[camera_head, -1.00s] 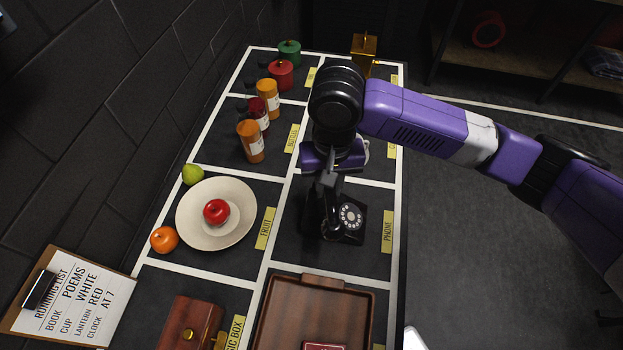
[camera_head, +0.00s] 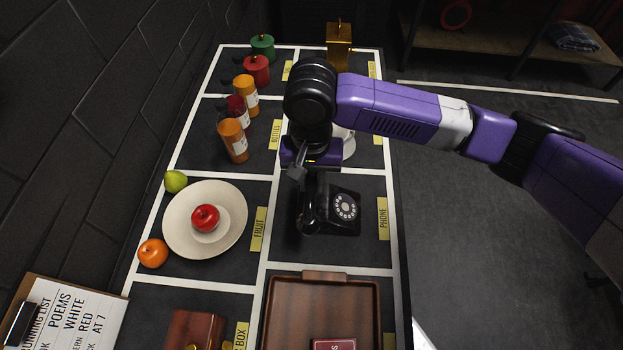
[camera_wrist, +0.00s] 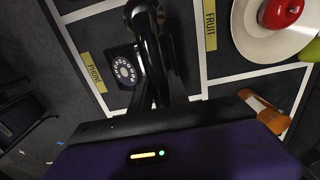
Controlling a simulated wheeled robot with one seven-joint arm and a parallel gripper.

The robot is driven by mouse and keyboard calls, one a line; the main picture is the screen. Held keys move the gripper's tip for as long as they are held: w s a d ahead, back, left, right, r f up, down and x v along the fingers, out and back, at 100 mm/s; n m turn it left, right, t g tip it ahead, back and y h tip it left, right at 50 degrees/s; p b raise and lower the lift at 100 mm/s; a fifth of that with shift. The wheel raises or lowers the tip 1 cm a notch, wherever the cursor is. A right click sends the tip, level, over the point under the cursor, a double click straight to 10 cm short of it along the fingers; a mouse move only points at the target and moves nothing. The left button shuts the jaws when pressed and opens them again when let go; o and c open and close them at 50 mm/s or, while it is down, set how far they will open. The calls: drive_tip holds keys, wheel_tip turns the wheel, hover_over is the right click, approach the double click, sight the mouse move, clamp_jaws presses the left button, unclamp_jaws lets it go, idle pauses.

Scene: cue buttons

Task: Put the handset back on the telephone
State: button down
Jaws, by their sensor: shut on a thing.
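The black telephone (camera_head: 345,207) with its white rotary dial sits in the cell labelled PHONE. In the wrist view the telephone (camera_wrist: 124,70) shows beside the handset. The black handset (camera_head: 308,207) is off to the left side of the telephone in the head view. My gripper (camera_head: 298,172) is shut on the handset, over the cell's far left part. In the wrist view the handset (camera_wrist: 145,25) extends up from between the fingers of my gripper (camera_wrist: 160,92). The dark fingers and dark handset blend together, and I cannot tell the handset's height or whether it touches the telephone.
A plate (camera_head: 180,225) with a red apple (camera_head: 205,217) lies to the left. Several bottles (camera_head: 233,140) stand at the far left. A wooden tray (camera_head: 272,310) is nearer. A white object (camera_head: 348,143) is partly hidden behind my wrist. A golden lantern (camera_head: 339,48) stands far back.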

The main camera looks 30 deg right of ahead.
wheel_tip(320, 180, down, 3)
drive_tip(key=shift+r+b, duration=0.1)
drive_tip(key=shift+b, duration=1.05)
drive_tip(key=shift+f+b, duration=0.5)
drive_tip(key=shift+f, duration=1.3)
drive_tip(key=shift+s, duration=0.1)
drive_tip(key=c, duration=1.2)
unclamp_jaws()
drive_tip(key=shift+f, duration=0.15)
drive_tip(key=shift+o, duration=0.2)
wheel_tip(320, 180, up, 9)
drive_tip(key=shift+a+f, duration=0.1)
